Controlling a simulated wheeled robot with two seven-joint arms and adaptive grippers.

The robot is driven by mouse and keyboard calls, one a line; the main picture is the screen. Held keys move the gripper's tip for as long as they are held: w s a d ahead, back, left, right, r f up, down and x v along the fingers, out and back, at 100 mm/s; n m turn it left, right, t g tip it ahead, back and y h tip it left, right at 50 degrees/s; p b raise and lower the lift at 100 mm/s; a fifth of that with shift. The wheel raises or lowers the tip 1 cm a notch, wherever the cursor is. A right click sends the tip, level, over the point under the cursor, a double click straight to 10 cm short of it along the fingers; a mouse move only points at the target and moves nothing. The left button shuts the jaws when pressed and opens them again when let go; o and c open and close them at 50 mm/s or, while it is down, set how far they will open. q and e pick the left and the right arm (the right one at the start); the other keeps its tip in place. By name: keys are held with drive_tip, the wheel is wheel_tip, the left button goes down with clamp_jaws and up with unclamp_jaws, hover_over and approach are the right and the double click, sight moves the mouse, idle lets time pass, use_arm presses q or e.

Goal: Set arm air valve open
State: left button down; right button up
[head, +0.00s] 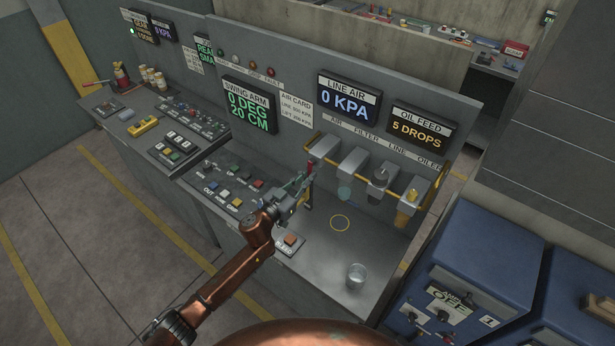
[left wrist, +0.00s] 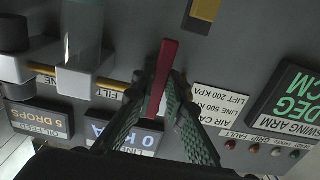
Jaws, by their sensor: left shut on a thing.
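A red valve handle (head: 310,168) is at the left end of the yellow air pipe on the grey panel, under the word AIR. My left gripper (head: 304,183) is shut on this handle. In the left wrist view the red handle (left wrist: 164,65) stands between the two green finger pads of the left gripper (left wrist: 163,92). The fingers hide part of it. The line air display (head: 348,101) reads 0 KPA. The swing arm display (head: 249,107) reads 0 DEG, 20 CM. My right gripper is not in view.
A filter, a line gauge and an oiler (head: 411,194) hang along the pipe to the right. A button console (head: 233,190) lies left of the gripper. Blue cabinets (head: 480,250) stand at right.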

use_arm(q)
drive_tip(key=shift+w+a+r+m, duration=0.1)
drive_tip(key=shift+w+a+m, duration=0.2)
drive_tip(key=shift+m, duration=0.85)
drive_tip(key=shift+w+a+r+m, duration=0.2)
drive_tip(key=shift+a+m, duration=0.2)
drive_tip(key=shift+m, duration=0.7)
drive_tip(key=shift+w+a+r+m, duration=0.1)
drive_tip(key=shift+w+a+m, duration=0.2)
drive_tip(key=shift+m, duration=0.85)
drive_tip(key=c, duration=1.9)
unclamp_jaws()
drive_tip(key=shift+c, duration=0.2)
drive_tip(key=shift+a, duration=0.1)
drive_tip(key=v, duration=1.2)
